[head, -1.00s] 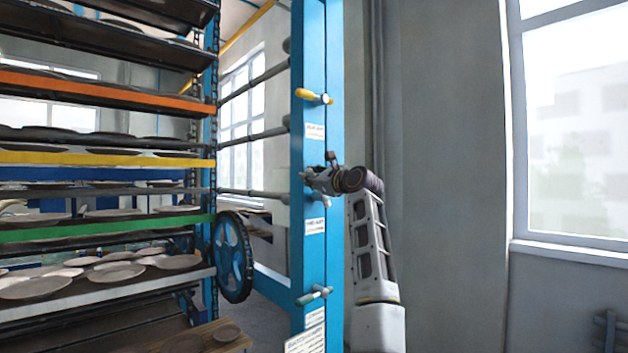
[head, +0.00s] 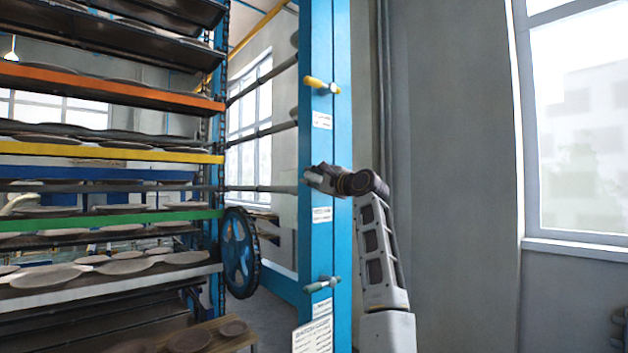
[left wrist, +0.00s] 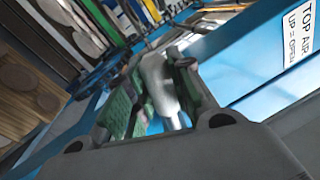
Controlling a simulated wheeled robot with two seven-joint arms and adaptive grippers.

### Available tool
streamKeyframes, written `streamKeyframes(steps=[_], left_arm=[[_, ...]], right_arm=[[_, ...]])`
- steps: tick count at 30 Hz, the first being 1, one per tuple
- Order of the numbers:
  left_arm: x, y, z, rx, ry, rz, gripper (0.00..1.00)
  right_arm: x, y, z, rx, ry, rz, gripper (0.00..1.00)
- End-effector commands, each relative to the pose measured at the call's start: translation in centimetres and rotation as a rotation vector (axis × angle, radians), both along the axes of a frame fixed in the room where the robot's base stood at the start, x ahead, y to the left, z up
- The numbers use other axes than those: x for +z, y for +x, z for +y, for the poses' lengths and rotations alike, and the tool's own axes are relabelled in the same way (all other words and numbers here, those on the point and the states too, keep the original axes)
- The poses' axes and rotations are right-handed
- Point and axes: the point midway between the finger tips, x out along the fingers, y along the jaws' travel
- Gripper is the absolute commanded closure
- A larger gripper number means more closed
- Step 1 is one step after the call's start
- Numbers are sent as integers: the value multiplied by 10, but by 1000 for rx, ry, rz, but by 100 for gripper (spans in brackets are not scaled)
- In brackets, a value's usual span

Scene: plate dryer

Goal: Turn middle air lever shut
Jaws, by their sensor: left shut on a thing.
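The blue post (head: 341,240) carries a column of air levers. The middle lever is mostly hidden behind my left gripper (head: 312,176) in the head view. In the left wrist view, its pale grey handle (left wrist: 160,80) lies between the green-padded fingers of my left gripper (left wrist: 158,100), which is shut on it. How far the lever is turned is hard to tell. My right gripper is in neither view.
A yellow top lever (head: 316,83) and a grey-green bottom lever (head: 322,285) sit above and below on the post. A label (left wrist: 301,38) reads "TOP AIR UP = OPEN". A plate rack (head: 110,272) and a blue handwheel (head: 240,252) stand left. A plain wall (head: 455,150) lies right.

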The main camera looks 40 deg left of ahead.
Motion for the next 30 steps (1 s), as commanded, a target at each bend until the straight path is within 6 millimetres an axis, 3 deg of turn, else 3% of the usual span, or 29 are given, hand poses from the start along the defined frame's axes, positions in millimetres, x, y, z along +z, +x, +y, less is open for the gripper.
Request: streamKeyframes(steps=[15,30], left_arm=[[-24,-1,0,1,-23,-252,100],[-27,-2,1,1,-28,-291,100]], right_arm=[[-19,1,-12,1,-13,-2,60],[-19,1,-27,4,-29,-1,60]])
